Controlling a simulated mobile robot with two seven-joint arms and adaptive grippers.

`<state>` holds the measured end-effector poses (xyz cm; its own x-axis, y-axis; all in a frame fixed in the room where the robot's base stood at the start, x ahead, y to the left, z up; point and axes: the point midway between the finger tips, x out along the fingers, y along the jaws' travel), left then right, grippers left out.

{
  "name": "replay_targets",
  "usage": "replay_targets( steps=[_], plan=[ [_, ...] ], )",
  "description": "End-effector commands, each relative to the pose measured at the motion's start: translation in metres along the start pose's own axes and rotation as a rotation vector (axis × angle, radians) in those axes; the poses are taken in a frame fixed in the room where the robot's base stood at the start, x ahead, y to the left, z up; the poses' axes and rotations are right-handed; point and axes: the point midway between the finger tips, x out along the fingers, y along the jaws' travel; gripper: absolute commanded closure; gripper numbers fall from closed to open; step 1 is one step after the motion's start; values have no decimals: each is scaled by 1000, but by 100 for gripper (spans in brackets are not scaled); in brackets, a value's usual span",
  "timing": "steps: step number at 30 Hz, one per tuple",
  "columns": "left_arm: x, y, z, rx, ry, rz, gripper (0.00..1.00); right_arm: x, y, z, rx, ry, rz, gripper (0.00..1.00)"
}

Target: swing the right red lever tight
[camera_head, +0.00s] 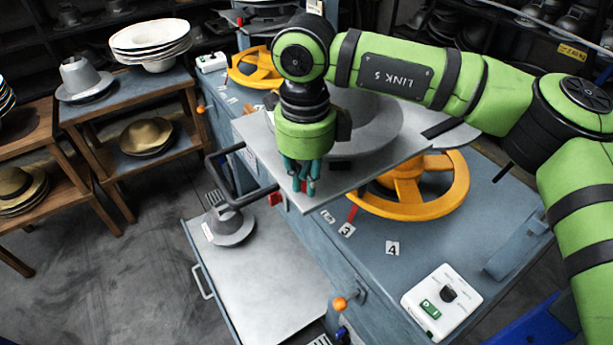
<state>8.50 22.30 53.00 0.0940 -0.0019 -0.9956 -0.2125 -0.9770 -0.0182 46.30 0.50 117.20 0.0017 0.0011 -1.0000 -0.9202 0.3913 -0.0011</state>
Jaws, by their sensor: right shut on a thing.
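My right gripper (303,188) points down at the front edge of the grey metal plate (400,152) on the blue press. Its teal fingers are shut on a small red part, which I take to be the right red lever; the fingers hide most of it. Another red piece (275,198) shows just left of the fingers at the plate edge. A further red piece (352,212) shows to the right, by the number 3 label. My left gripper is not in view.
A yellow handwheel (448,200) sits right of the plate, and another (250,72) behind left. A black handle (238,195) juts out at left. A grey hat form (230,228) stands on the pulled-out drawer. A white switch box (440,300) is front right. Hat shelves stand left.

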Motion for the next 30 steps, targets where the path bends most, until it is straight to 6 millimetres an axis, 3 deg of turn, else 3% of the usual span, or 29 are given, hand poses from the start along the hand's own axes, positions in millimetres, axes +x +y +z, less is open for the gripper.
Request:
replay_targets(
  steps=[25, 26, 27, 30],
  plan=[
    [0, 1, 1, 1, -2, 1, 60, 0, -1, 1, 2, -6, -3, 100],
    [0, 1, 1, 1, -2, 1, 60, 0, -1, 1, 2, -6, -3, 77],
    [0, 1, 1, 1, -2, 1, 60, 0, -1, 1, 2, -6, -3, 70],
    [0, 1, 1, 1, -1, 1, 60, 0, -1, 1, 2, -6, -3, 70]
  ],
)
